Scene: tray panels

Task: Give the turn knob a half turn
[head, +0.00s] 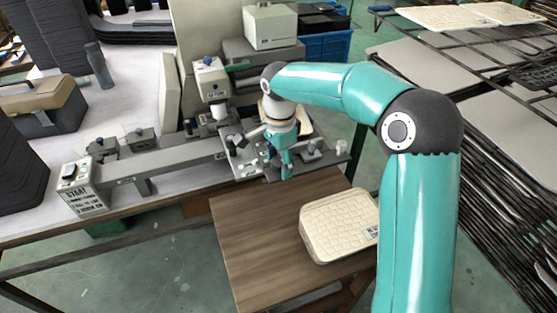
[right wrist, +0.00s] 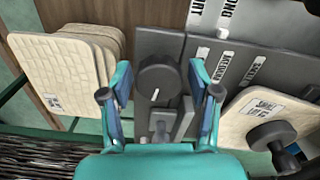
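The turn knob (right wrist: 158,83) is a dark grey round knob with a short white line on its face. In the right wrist view it sits on a grey panel, between the fingers of my right gripper (right wrist: 160,72). The teal fingers are open, one on each side of the knob, and small gaps show between them and it. In the head view my right gripper (head: 286,170) points down at the machine's front edge, and I cannot make out the knob there. My left gripper is not in view.
A stack of cream trays (head: 338,225) lies on a brown wooden table (head: 255,245) close by. A START box (head: 82,190) is at the left. Wire racks stand at the right.

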